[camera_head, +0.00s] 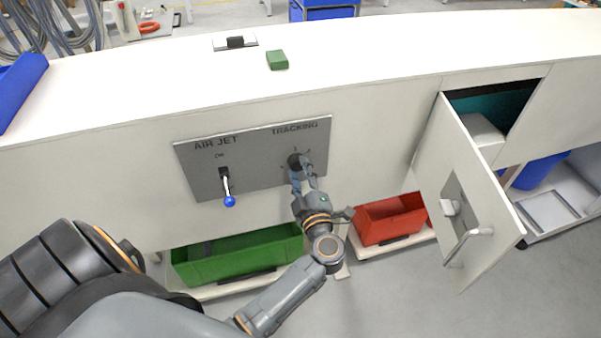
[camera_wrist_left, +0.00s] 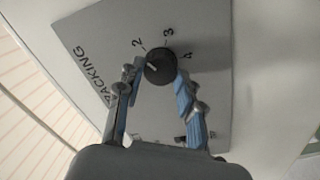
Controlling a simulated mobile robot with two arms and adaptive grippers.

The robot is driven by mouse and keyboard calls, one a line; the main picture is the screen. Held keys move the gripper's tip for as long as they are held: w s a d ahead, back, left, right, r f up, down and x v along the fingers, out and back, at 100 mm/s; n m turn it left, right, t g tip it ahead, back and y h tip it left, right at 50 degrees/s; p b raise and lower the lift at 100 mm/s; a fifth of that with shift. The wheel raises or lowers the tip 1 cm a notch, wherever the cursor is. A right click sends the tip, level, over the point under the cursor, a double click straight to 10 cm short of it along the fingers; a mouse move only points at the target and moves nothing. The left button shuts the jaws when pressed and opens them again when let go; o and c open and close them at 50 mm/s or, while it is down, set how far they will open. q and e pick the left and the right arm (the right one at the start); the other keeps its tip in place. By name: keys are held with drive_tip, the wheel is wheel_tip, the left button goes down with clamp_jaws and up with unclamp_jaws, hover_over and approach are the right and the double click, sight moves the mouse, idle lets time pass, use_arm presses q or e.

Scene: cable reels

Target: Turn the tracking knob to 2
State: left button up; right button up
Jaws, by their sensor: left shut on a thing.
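The tracking knob (camera_head: 296,160) is a round black knob on the right part of a grey panel (camera_head: 257,172), under the word TRACKING. In the left wrist view the knob (camera_wrist_left: 160,67) has the numbers 2, 3 and 4 around it. Its white mark points to the upper left, on the side of the 2; the exact alignment is hard to tell. My left gripper (camera_head: 299,169) reaches up to the panel and is shut on the knob. In the left wrist view its two blue-padded fingers (camera_wrist_left: 159,71) stand on opposite sides of the knob. My right gripper is not visible.
Left of the knob is the AIR JET lever (camera_head: 227,187) with a blue ball end. A cabinet door (camera_head: 465,190) hangs open at right. A green bin (camera_head: 240,257) and a red bin (camera_head: 390,220) sit below. A green block (camera_head: 277,60) lies on the white top.

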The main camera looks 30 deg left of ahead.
use_arm(q)
drive_tip(key=shift+f, duration=0.1)
drive_tip(key=o, duration=1.2)
drive_tip(key=v, duration=0.7)
drive_tip(key=shift+s+d, duration=0.2)
drive_tip(key=shift+d, duration=0.05)
